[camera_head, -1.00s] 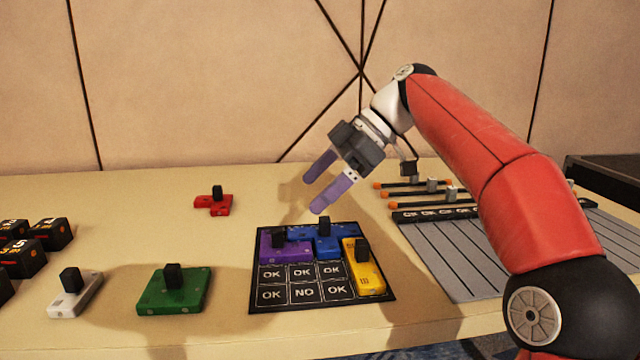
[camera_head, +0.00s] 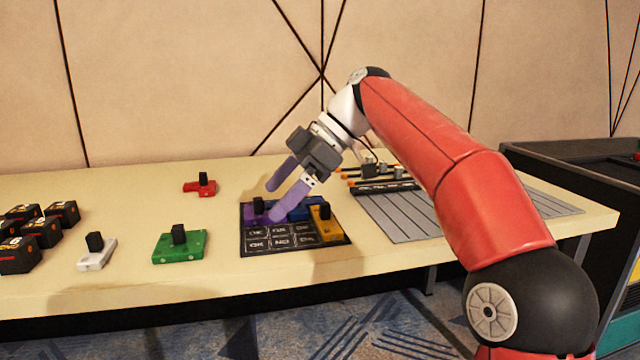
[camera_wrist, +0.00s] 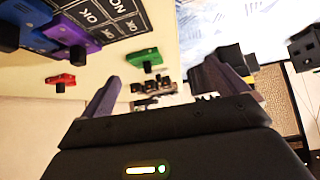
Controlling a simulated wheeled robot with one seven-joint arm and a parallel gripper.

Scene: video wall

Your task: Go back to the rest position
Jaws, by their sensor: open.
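My gripper (camera_head: 281,191) is open and empty, with its two purple fingers apart. In the head view it hangs above the table and overlaps the puzzle board in the picture. In the wrist view the open fingers (camera_wrist: 170,92) have nothing between them that they touch. The dark puzzle board (camera_head: 290,246) lies on the table with a purple piece (camera_head: 251,216), a blue piece (camera_head: 300,211) and a yellow piece (camera_head: 327,228) on its far and right parts. My fingers partly hide the purple and blue pieces.
A red piece (camera_head: 199,189), a green piece (camera_head: 180,246) and a white piece (camera_head: 97,257) lie left of the board on the table (camera_head: 130,196). Several black boxes (camera_head: 41,231) stand far left. A grey slatted panel (camera_head: 412,216) with orange-tipped rods lies right. A dark cabinet (camera_head: 560,180) stands beyond.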

